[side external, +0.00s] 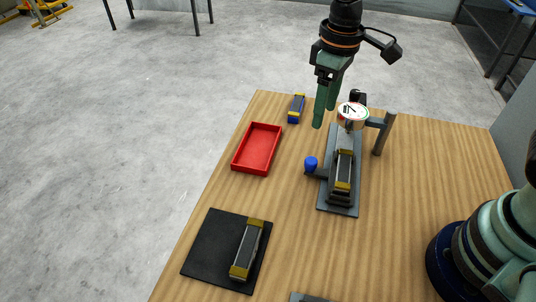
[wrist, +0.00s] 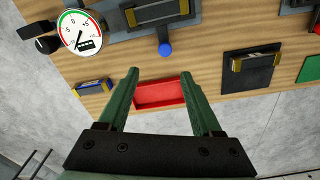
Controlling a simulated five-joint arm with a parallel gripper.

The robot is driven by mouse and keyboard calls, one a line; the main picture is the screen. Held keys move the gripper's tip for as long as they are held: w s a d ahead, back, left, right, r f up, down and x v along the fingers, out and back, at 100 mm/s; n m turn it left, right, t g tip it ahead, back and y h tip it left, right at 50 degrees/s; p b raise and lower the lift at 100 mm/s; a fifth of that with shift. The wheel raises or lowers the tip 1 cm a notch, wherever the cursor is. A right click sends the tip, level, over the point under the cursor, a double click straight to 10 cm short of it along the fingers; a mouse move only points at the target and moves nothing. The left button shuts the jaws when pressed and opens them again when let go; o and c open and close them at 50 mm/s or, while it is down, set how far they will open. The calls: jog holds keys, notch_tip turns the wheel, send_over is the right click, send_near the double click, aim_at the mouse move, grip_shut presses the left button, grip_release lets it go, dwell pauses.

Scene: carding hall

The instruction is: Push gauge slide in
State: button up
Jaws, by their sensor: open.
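The gauge has a round white dial (side external: 351,112) on a post, above a grey base plate (side external: 338,208); the dial also shows in the wrist view (wrist: 82,30). A slide with a blue knob (side external: 311,163) sticks out from the left side of the base; the knob shows in the wrist view (wrist: 165,49) too. A grey block with yellow ends (side external: 343,172) lies on the base. My gripper (side external: 324,117) is open and empty, its green fingers pointing down left of the dial and beyond the knob, apart from it. In the wrist view, the fingertips (wrist: 160,74) are spread.
A red tray (side external: 257,149) is empty at the left. A small blue-and-yellow block (side external: 297,108) lies near the far edge. A black mat (side external: 208,245) holds another yellow-ended block (side external: 246,250) at the front. A green pad (wrist: 308,70) shows at the right of the wrist view.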

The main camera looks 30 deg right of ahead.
aim_at(311, 160)
jog(key=f, duration=0.9)
jog(key=a+f, duration=0.1)
jog(key=f, duration=0.3)
jog(key=shift+w+a+f, duration=0.1)
jog(key=shift+w+f, duration=0.05)
jog(key=shift+f, duration=0.15)
grip_shut()
dwell(1.0)
